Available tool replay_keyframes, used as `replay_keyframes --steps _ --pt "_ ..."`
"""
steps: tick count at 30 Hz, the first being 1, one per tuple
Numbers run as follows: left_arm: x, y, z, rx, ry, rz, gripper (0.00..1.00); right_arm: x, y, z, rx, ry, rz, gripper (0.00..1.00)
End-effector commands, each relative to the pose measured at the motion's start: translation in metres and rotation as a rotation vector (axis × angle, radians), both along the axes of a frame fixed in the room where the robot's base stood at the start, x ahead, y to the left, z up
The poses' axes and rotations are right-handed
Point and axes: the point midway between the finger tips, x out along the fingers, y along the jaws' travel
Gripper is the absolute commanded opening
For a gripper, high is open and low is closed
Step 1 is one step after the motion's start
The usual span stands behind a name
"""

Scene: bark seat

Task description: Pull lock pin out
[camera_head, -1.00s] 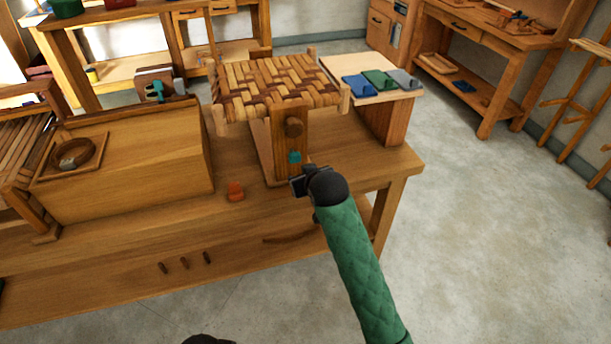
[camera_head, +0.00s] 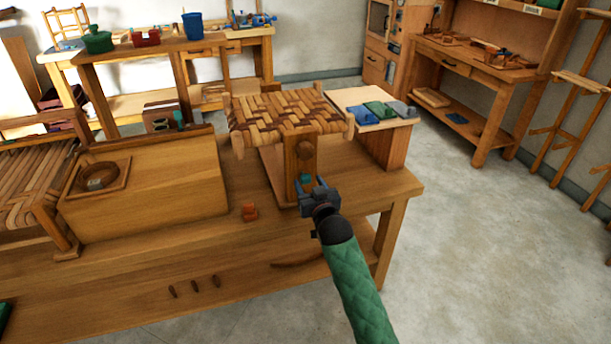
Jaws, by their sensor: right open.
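A woven bark seat (camera_head: 285,115) sits on a wooden stand on the workbench. Below the knob is a small teal lock pin (camera_head: 305,177) in the post. My right gripper (camera_head: 311,184) is open, its fingertips close around or just in front of the pin. I cannot tell whether they touch it, and the fingers partly hide it. My left gripper is not in view.
A wooden box (camera_head: 150,190) is further left. A side stand (camera_head: 397,128) at right holds blue, green and grey items. Floor at right is clear.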

Motion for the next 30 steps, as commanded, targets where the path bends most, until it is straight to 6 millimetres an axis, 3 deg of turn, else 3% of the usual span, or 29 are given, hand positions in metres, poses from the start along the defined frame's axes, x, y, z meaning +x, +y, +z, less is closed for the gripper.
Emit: replay_keyframes --steps 9,20,21,29,30 --pt "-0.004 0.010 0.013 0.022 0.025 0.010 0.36 0.036 0.012 0.000 -0.001 0.001 0.000 0.53" --pt "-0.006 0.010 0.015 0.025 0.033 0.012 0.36 0.042 0.013 0.000 -0.001 0.001 0.000 0.53" --pt "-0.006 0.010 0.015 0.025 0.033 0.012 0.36 0.042 0.013 0.000 -0.001 0.001 0.000 0.51" --pt "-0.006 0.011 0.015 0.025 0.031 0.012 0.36 0.041 0.013 0.000 -0.002 0.002 0.000 0.00" --pt "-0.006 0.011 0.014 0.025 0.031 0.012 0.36 0.041 0.013 0.000 -0.002 0.002 0.000 0.00"
